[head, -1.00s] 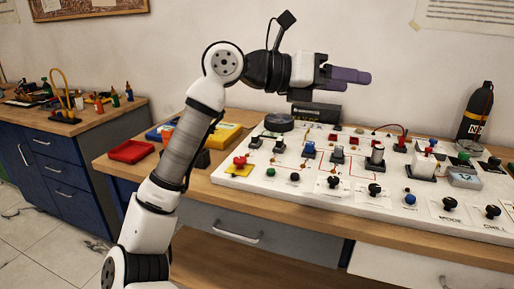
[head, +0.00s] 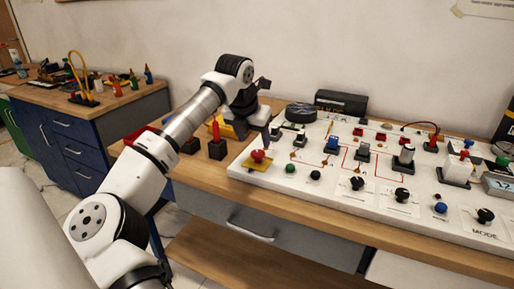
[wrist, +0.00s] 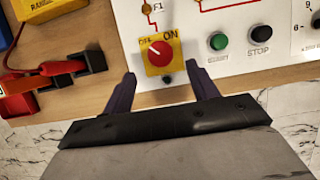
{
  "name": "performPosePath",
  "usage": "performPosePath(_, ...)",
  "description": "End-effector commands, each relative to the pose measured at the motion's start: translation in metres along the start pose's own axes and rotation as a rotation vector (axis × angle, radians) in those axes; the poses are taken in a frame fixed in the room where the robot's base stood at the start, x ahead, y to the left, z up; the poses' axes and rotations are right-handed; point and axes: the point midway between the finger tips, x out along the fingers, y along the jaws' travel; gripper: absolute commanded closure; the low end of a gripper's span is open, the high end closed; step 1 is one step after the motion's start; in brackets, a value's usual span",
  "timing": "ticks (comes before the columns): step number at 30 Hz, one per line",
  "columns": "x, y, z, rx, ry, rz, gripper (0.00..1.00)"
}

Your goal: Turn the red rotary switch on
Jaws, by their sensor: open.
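The red rotary switch (head: 258,156) sits on a yellow plate at the near left corner of the white panel. In the wrist view the red knob (wrist: 159,53) has a white pointer mark aimed to the upper left, toward the left-hand label, away from the "ON" label at the upper right. My gripper (wrist: 162,82) is open and empty. Its two purple fingers point toward the switch, one on each side of its near edge, apart from the knob. In the head view my arm hides most of the gripper, and its fingertips are hard to make out.
A green button (wrist: 218,41) and a black STOP button (wrist: 260,34) are right of the switch. Black blocks with red plugs (wrist: 50,75) lie to its left on the wooden bench (head: 205,180). More knobs and sockets cover the white panel (head: 320,188).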

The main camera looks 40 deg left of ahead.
Motion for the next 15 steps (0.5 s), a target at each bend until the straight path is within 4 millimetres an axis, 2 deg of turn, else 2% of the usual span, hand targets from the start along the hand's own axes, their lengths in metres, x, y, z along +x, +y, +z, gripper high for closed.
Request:
performPosePath(3, 0.023, -0.001, 0.001, 0.001, 0.001, -0.003, 0.41)
performPosePath(6, 0.038, -0.001, 0.001, 0.001, 0.0, -0.004, 0.41)
performPosePath(10, 0.052, -0.001, 0.001, 0.001, -0.001, -0.002, 0.41)
performPosePath(15, 0.058, -0.001, 0.001, 0.001, -0.002, -0.002, 0.41)
